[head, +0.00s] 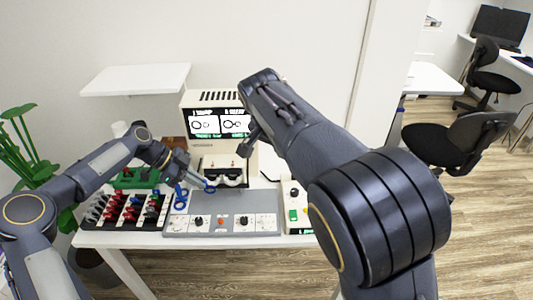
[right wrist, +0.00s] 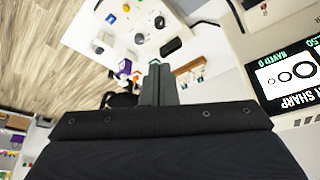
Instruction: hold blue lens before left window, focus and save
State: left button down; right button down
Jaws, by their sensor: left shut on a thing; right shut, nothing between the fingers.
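My left gripper (head: 196,180) is shut on the blue lens (head: 210,188), a small blue ring held low in front of the beige eye-test machine (head: 192,104). The ring is near the left side of the dark opening in the machine's lower front; I cannot tell whether it lines up with a window. The machine's screen (head: 219,124) shows two white panels with black rings; it also shows at the right in the right wrist view (right wrist: 290,76). My right gripper (right wrist: 160,72) is shut and empty, above the control area. In the head view it is near the machine's right side.
A grey control panel (head: 190,226) with knobs and a red button lies before the machine. A white box (head: 293,194) with a green button stands right of it. A black rack (head: 97,225) of several handled lenses is at left. A white shelf (head: 135,79) hangs behind.

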jog(key=shift+f, duration=0.1)
jog(key=s+d+f+m+t+y, duration=0.2)
jog(key=d+f+m+t+y, duration=0.2)
jog(key=d+f+m, duration=0.7)
jog(key=d+m+t, duration=0.1)
jog(key=d+m, duration=0.2)
jog(key=m, duration=0.3)
jog(key=shift+d+f+m+y, duration=0.3)
jog(key=shift+d+f, duration=0.05)
jog(key=shift+f, duration=0.05)
jog(key=shift+w, duration=0.1)
jog(key=shift+f, duration=4.45)
jog(key=shift+f, duration=0.1)
jog(key=shift+f, duration=0.3)
